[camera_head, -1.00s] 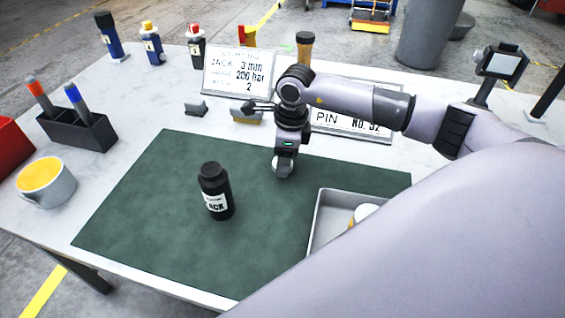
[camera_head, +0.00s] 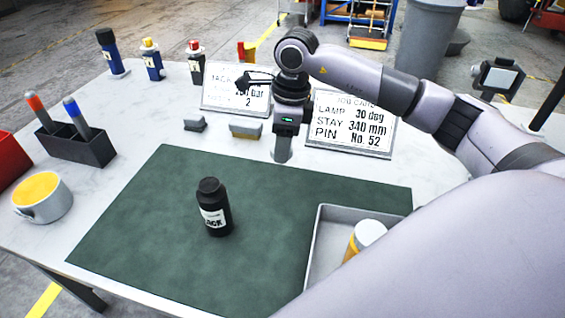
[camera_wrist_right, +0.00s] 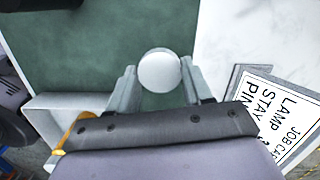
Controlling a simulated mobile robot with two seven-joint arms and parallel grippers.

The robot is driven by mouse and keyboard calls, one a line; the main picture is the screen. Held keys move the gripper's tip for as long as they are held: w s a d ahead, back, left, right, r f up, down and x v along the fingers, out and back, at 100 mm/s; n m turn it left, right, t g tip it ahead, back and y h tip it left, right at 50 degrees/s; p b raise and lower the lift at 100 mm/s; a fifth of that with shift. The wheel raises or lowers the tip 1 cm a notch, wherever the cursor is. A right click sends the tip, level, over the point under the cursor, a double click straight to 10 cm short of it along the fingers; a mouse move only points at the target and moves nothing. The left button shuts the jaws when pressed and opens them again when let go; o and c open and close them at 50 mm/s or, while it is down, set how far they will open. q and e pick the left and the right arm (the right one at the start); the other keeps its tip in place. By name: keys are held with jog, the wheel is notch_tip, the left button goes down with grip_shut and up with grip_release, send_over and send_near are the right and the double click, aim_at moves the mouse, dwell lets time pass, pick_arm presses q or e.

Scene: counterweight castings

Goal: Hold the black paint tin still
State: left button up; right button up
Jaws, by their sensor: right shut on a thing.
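The black paint tin (camera_head: 214,207), a dark bottle with a white label whose letters read partly "LACK", stands upright on the green mat (camera_head: 150,220) in the head view. No gripper touches it. My right gripper (camera_head: 282,152) is apart from it, to its right and farther back, over the mat's far edge. In the right wrist view my right gripper (camera_wrist_right: 160,86) has its fingers on either side of a white round-topped thing (camera_wrist_right: 159,71) and is shut on it. Most of that thing is hidden in the head view. My left gripper is not in view.
A grey tray (camera_head: 312,245) with a white-capped, yellow-banded container (camera_head: 365,238) sits at the mat's right. Two sign boards (camera_head: 350,125) stand behind. A pen holder (camera_head: 85,148) and a yellow-filled cup (camera_head: 43,198) are left. The mat around the tin is clear.

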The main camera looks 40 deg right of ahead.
notch_tip(320, 180, up, 11)
dwell(0.4)
dwell(0.4)
